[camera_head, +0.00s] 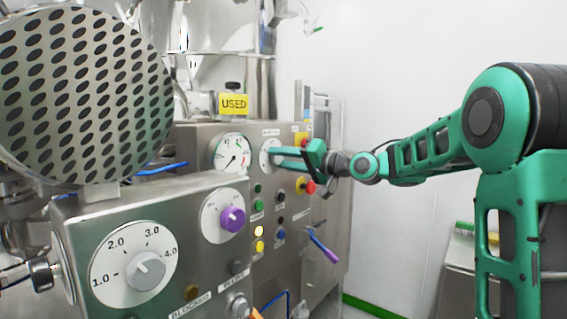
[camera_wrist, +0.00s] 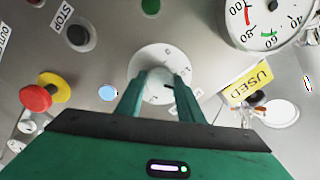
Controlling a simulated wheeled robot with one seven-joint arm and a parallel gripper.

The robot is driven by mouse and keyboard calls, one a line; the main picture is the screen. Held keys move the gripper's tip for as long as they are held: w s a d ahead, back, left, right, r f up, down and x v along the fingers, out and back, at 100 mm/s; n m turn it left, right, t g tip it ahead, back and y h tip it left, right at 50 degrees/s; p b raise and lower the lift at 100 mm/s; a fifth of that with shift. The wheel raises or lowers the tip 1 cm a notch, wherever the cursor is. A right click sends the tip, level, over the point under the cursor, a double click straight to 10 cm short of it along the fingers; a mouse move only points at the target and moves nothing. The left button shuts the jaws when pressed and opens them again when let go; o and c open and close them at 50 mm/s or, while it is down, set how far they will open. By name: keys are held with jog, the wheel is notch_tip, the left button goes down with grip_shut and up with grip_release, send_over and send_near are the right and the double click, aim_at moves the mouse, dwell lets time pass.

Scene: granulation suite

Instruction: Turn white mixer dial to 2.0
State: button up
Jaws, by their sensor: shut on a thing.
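My gripper (camera_head: 274,154) reaches in from the right to a white dial (camera_head: 266,146) on the rear steel panel. In the wrist view, my gripper (camera_wrist: 161,82) has its two green fingers shut on the pale knob (camera_wrist: 159,76) at the middle of this white dial (camera_wrist: 150,54). A small dark mark shows beside the right finger. The fingers cover part of the dial face, and its numbers are too small to read. A larger white dial (camera_head: 110,246) marked 1.0 to 4.0, with a grey knob (camera_head: 145,271), is on the nearer panel at lower left.
A round gauge (camera_head: 232,152) is left of the gripped dial, below a yellow USED tag (camera_head: 234,103). A red button (camera_head: 308,187) lies below my gripper. A purple-knobbed dial (camera_head: 224,214) is on the nearer panel. The white wall side at right is open.

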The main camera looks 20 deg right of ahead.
jog(key=m, duration=0.5)
jog(key=shift+w+d, duration=0.15)
jog(key=shift+d, duration=0.2)
jog(key=shift+m, duration=0.5)
jog(key=o, duration=1.1)
jog(key=shift+c, duration=0.2)
jog(key=shift+a, duration=0.15)
jog(key=v, duration=1.1)
jog(key=shift+w+f, duration=0.1)
